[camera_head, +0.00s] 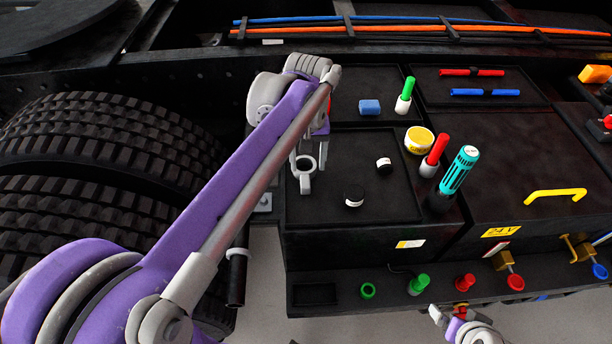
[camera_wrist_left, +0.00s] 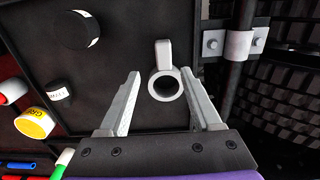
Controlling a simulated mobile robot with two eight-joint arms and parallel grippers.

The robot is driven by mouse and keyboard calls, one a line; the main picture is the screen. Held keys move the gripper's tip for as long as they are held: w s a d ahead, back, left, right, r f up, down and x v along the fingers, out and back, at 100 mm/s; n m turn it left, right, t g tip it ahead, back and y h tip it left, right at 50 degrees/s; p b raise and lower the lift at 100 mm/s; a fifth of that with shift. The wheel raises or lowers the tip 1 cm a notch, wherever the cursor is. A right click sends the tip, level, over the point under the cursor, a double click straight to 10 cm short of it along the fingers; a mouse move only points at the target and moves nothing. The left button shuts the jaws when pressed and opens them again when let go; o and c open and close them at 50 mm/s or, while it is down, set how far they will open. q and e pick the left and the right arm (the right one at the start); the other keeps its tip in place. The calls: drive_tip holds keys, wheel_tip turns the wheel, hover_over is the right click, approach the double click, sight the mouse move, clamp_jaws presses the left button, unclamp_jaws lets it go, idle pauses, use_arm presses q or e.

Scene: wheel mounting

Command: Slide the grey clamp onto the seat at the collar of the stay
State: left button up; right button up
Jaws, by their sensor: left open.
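The grey clamp (camera_head: 305,184), a ring with a straight tab, is over the dark tray on the left of the black deck. In the left wrist view the clamp (camera_wrist_left: 164,54) shows between the fingers of my left gripper (camera_wrist_left: 160,82), its tab pointing away. My left gripper (camera_head: 308,152) is open around the ring; I cannot tell whether a finger touches it. The stay, a dark upright rod (camera_head: 237,270), stands left of the deck. A grey collar (camera_wrist_left: 238,44) with bolted lugs surrounds it in the wrist view. My right gripper (camera_head: 460,322) shows partly at the bottom edge; its jaws are unclear.
Two black round caps (camera_head: 354,197) (camera_head: 384,165), a yellow tin (camera_head: 419,140), red and green markers and a teal bottle (camera_head: 459,170) stand right of the clamp. Large tyres (camera_head: 100,140) fill the left. Knobs line the front edge (camera_head: 418,284).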

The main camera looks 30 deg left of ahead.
sight(305, 178)
use_arm(q)
drive_tip(key=shift+w+f, duration=0.1)
drive_tip(key=shift+f, duration=0.25)
drive_tip(key=f, duration=0.4)
drive_tip(key=shift+s+a+f, duration=0.1)
drive_tip(key=shift+s+a, duration=0.2)
drive_tip(key=shift+s, duration=0.05)
drive_tip(key=shift+w+f, duration=0.1)
drive_tip(key=shift+f, duration=0.35)
clamp_jaws()
